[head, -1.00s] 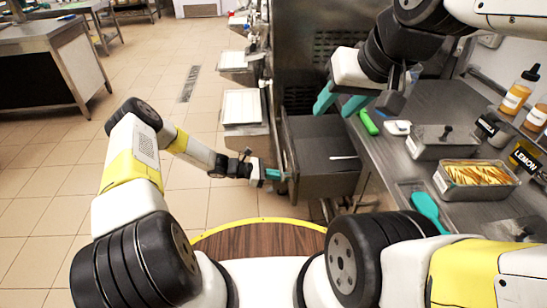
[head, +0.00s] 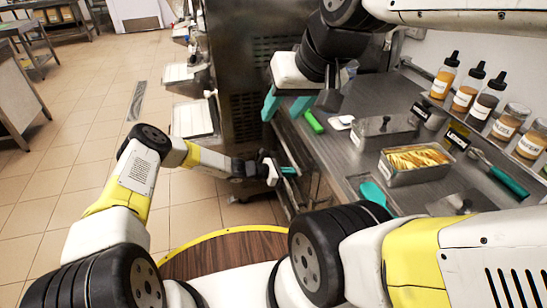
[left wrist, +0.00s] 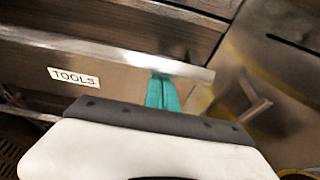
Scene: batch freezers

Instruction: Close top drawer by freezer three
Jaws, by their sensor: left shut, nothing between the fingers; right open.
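The top drawer (left wrist: 110,72) fills much of the left wrist view, with a metal front and a "TOOLS" label. In the head view it is mostly hidden under the counter, and its open inside no longer shows. My left gripper (head: 288,170) is shut and empty, its teal fingertips at the drawer front. In the left wrist view its fingers (left wrist: 163,93) overlap the drawer's upper lip; I cannot tell whether they touch. My right gripper (head: 287,105) is open and empty above the counter's left edge.
Tiled floor (head: 80,160) is free at the left.

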